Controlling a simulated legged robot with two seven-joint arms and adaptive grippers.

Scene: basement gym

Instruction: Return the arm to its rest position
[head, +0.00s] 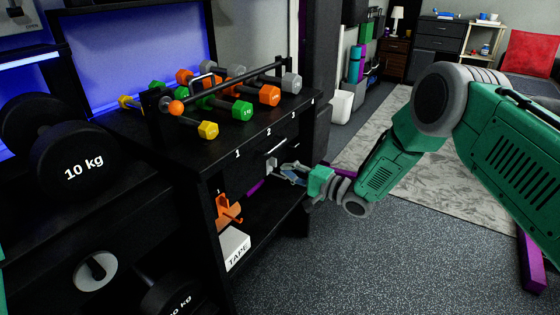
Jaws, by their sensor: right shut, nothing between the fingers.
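My green right arm comes in from the right and reaches to the black shelf unit (185,165). My right gripper (284,172) is shut and empty at the front of the unit's open lower compartment, under a pale handle (279,146). A thin purple piece (256,187) shows just left of its fingers; I cannot tell whether they touch. My left gripper is not in view.
An orange hook (228,212) and a white TAPE box (235,247) sit lower. Grey floor (350,265) is open at front; a patterned rug (385,135) lies behind.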

